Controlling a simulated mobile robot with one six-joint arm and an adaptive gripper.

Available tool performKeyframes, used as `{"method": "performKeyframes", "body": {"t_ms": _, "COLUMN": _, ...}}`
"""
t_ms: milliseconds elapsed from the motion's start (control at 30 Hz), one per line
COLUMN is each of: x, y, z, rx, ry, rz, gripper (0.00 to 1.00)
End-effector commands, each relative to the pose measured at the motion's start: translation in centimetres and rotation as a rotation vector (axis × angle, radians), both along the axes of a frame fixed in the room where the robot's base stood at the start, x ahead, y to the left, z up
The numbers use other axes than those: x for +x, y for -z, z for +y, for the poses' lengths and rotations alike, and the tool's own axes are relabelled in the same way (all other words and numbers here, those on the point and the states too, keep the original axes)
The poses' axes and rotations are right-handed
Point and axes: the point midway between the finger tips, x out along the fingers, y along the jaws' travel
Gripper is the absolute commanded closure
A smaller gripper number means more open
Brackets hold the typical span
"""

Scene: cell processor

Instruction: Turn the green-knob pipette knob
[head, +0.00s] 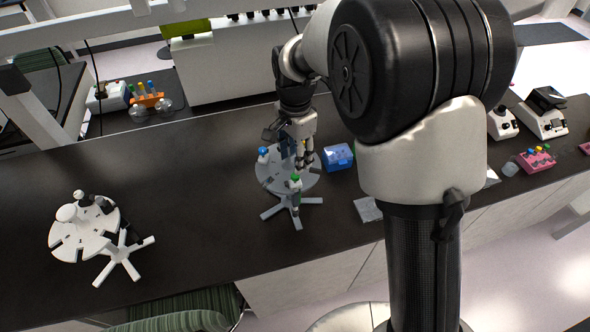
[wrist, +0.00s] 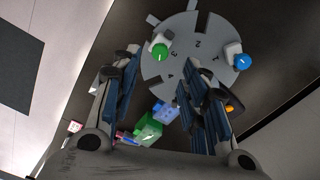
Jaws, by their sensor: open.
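The green-knob pipette (head: 296,179) hangs at the front of a grey round stand (head: 275,185) on the dark bench. Its green knob also shows in the wrist view (wrist: 160,51), at the edge of the numbered grey disc. A blue-knob pipette (head: 262,152) hangs on the left side of the same stand. My gripper (head: 304,163) is above the stand, close behind the green knob in the head view. In the wrist view its fingers (wrist: 162,68) are spread and empty, with the green knob appearing between and beyond the tips. No contact with the knob is visible.
A blue box (head: 338,157) stands just right of the stand. A white pipette stand (head: 85,236) is at the bench's left. A pink rack (head: 536,159) is far right. The bench between the two stands is clear. My arm hides part of the bench.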

Motion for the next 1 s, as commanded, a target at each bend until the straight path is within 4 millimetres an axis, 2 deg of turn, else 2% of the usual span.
{"method": "performKeyframes", "body": {"t_ms": 33, "x": -0.1, "y": 1.2, "z": -0.1, "rx": -0.002, "ry": 0.0, "rz": 0.005, "gripper": 0.59}}
{"method": "performKeyframes", "body": {"t_ms": 200, "x": -0.1, "y": 4.2, "z": 0.0, "rx": -0.001, "ry": 0.0, "rz": 0.003, "gripper": 0.59}}
{"method": "performKeyframes", "body": {"t_ms": 400, "x": 0.0, "y": 6.2, "z": 0.0, "rx": -0.001, "ry": 0.0, "rz": 0.001, "gripper": 0.59}}
{"method": "performKeyframes", "body": {"t_ms": 767, "x": 0.0, "y": 6.6, "z": 0.0, "rx": 0.0, "ry": 0.0, "rz": 0.0, "gripper": 0.6}}
{"method": "performKeyframes", "body": {"t_ms": 1000, "x": 0.0, "y": 6.5, "z": 0.0, "rx": 0.0, "ry": 0.0, "rz": 0.0, "gripper": 0.76}}
